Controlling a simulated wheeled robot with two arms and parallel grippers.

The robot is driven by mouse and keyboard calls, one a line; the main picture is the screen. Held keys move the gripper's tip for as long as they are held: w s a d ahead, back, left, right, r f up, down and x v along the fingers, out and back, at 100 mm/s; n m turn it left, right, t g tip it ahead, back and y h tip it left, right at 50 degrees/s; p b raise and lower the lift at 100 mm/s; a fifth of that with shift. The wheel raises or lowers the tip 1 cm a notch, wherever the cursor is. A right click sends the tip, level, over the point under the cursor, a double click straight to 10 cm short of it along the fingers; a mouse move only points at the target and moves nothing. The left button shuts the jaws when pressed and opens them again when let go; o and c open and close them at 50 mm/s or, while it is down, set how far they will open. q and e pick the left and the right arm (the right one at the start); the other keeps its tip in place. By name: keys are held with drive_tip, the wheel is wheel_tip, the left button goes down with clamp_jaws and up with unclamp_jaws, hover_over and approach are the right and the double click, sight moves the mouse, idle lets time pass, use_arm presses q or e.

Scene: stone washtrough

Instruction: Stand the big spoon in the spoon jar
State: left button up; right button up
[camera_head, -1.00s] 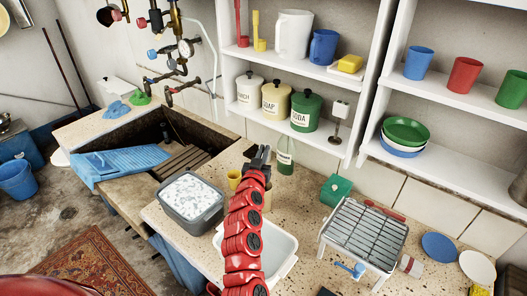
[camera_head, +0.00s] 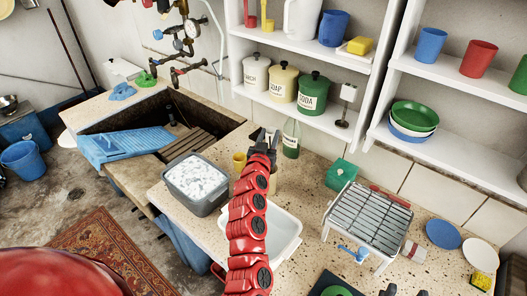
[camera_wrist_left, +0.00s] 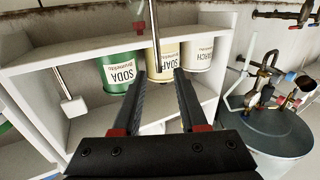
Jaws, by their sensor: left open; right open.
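My left gripper (camera_head: 263,142) is open above the counter, in front of the shelf unit. In the left wrist view a slim grey rod (camera_wrist_left: 154,34) runs from the top edge to between the open fingertips. It looks like the big spoon's handle, but its bowl is hidden and I cannot tell whether it touches a finger. A beige container (camera_head: 273,182), possibly the spoon jar, stands just below the gripper, mostly hidden by my left arm. Dark fingertips, apparently my right gripper (camera_head: 404,292), show apart at the bottom edge.
A yellow cup (camera_head: 239,162), a glass bottle (camera_head: 291,140) and a green box (camera_head: 341,173) stand near the gripper. A grey tub (camera_head: 195,182), white basin (camera_head: 285,235) and metal rack (camera_head: 368,217) occupy the counter. Shelves with labelled jars (camera_head: 313,93) overhang behind.

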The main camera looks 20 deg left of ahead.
use_arm(q)
drive_tip(key=s+d, duration=0.1)
drive_tip(key=s, duration=1.6)
drive_tip(key=shift+d, duration=0.4)
